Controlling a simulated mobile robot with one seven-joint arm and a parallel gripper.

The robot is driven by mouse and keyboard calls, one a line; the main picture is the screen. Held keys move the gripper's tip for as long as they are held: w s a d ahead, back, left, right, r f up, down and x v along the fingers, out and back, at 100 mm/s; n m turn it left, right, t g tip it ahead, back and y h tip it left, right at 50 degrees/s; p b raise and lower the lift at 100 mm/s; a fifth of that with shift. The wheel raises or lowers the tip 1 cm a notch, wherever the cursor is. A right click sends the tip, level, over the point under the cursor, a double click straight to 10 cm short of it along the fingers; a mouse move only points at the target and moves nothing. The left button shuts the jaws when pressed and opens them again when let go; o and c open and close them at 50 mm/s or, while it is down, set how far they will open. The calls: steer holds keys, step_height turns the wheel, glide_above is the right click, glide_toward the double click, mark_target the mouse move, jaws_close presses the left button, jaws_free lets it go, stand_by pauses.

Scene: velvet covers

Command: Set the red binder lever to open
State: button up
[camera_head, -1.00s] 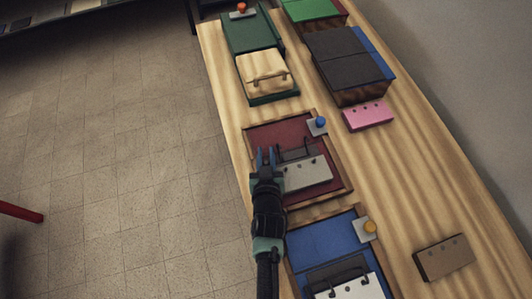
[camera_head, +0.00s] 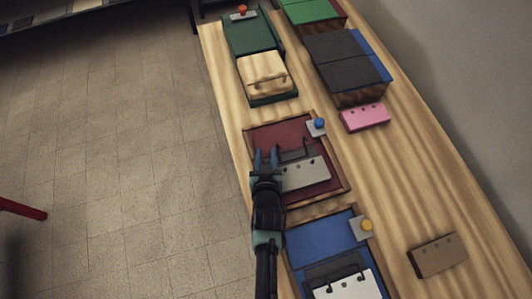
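The red binder (camera_head: 318,178) lies open in a wooden frame on the bench, in the middle of the head view. A grey punched sheet or plate (camera_head: 306,173) lies on its lower part, with a dark ring mechanism (camera_head: 295,152) along its upper edge. The binder's lever is too small to tell apart. My gripper (camera_head: 266,158) is over the binder's left side, left of the ring mechanism. I cannot tell whether a finger touches the mechanism.
A blue knob on a grey plate (camera_head: 317,126) sits at the frame's upper right corner. The blue binder (camera_head: 320,238) lies below, the green binder (camera_head: 244,36) above. Stacked dark binders (camera_head: 345,60), a pink block (camera_head: 365,117) and a brown block (camera_head: 437,256) stand on the right.

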steer(key=v, duration=1.3)
steer(key=shift+p, duration=0.3)
steer(key=shift+w, duration=0.1)
